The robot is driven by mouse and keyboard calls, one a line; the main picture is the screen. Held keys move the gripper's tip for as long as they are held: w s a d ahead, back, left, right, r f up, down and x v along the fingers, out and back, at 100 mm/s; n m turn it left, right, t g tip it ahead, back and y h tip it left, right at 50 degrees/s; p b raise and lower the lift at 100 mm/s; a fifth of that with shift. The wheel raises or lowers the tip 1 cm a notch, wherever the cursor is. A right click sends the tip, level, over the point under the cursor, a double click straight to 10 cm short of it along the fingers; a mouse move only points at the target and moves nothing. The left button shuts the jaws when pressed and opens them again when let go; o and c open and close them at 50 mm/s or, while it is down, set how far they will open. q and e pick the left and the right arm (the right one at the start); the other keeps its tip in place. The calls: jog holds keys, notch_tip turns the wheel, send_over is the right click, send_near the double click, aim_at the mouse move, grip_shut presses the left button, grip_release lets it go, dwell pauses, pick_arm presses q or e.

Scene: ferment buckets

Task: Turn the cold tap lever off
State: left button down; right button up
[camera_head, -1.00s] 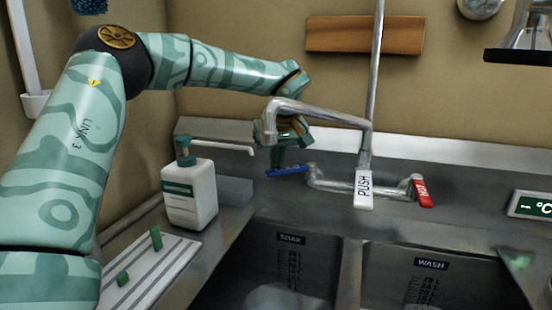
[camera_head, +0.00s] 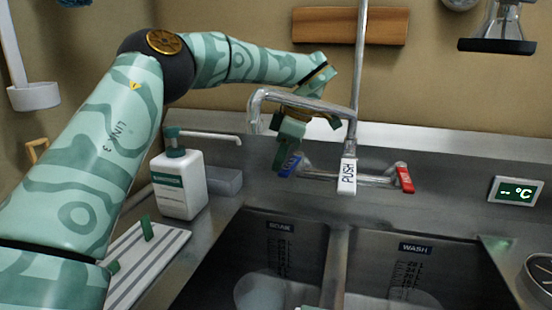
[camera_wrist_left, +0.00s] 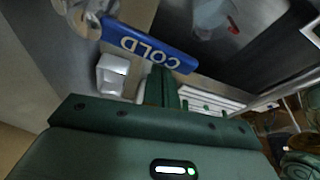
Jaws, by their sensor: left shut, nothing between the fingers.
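The cold tap lever (camera_head: 289,166) is blue and sits at the left end of the mixer tap. It also shows in the wrist view, marked COLD (camera_wrist_left: 150,47). My left gripper (camera_head: 280,160) is shut and empty, pointing down right beside the lever and partly covering it. In the left wrist view its closed fingers (camera_wrist_left: 164,86) are at the free end of the lever; I cannot tell whether they touch. The red lever (camera_head: 404,179) is at the tap's right end. My right gripper is not in view.
The spout (camera_head: 300,103) arches around my left wrist, close to it. A white PUSH handle (camera_head: 348,176) hangs mid-tap. A soap bottle (camera_head: 180,184) stands left of the sinks. The SOAK basin (camera_head: 262,250) and WASH basin (camera_head: 440,265) are below.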

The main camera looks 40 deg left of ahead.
pick_arm(q)
jog(key=shift+w+d+n+g+h, duration=0.15)
jog(key=shift+d+n, duration=0.1)
jog(key=shift+n, duration=0.4)
jog(key=shift+s+d+n+g+h, duration=0.1)
jog(key=shift+d+n+g+h, duration=0.1)
jog(key=shift+n, duration=0.45)
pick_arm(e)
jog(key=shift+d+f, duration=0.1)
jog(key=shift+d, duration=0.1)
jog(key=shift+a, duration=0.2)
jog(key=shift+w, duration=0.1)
